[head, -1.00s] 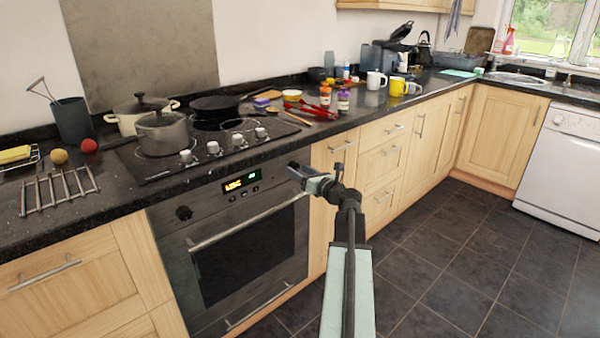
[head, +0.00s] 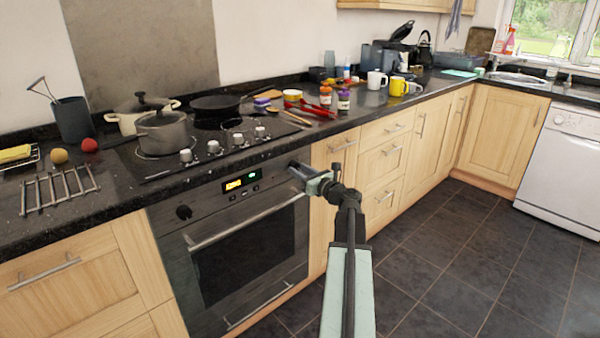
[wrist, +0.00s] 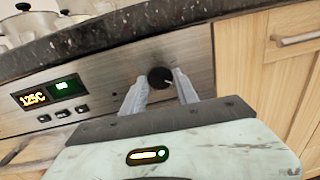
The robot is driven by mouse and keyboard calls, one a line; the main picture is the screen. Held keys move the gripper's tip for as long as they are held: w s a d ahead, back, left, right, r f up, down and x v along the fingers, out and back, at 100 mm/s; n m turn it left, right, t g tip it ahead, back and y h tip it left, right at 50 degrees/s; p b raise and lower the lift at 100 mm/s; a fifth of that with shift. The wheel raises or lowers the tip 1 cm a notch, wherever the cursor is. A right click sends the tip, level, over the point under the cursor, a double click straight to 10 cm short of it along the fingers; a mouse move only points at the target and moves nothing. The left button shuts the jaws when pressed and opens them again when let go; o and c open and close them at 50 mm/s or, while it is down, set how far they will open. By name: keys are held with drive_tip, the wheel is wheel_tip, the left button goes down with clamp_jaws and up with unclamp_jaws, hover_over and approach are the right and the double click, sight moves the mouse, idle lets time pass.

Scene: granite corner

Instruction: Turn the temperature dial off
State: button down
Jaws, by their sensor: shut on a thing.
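The temperature dial (wrist: 160,78) is a round black knob with a pale mark, on the right of the oven's steel control panel. My gripper (wrist: 163,84) is shut on it, with one pale finger on each side.
A second black knob (head: 184,212) is at the panel's left end. The oven door handle (head: 245,223) runs below the panel. The dark worktop edge (wrist: 100,47) overhangs above my gripper. Small buttons (wrist: 62,113) sit under the display. The tiled floor on the right is clear.

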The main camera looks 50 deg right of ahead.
drive_tip(key=n, duration=0.6)
drive_tip(key=shift+n+b, duration=0.3)
drive_tip(key=shift+b, duration=0.1)
drive_tip(key=n, duration=0.3)
drive_tip(key=n+y, duration=0.1)
drive_tip(key=n, duration=0.2)
drive_tip(key=shift+d+n+t, duration=0.15)
drive_tip(key=shift+n+t, duration=0.15)
drive_tip(key=shift+t, duration=0.1)
drive_tip(key=n, duration=0.7)
drive_tip(key=shift+y, duration=0.3)
drive_tip(key=n, duration=0.5)
drive_tip(key=shift+n+y, duration=0.3)
drive_tip(key=shift+n, duration=0.1)
drive_tip(key=shift+n, duration=0.3)
drive_tip(key=c, duration=0.9)
unclamp_jaws()
drive_tip(key=shift+c, duration=0.2)
drive_tip(key=shift+s, duration=0.1)
drive_tip(key=s, duration=0.7)
drive_tip(key=shift+s+f, duration=0.15)
drive_tip(key=shift+s, duration=0.2)
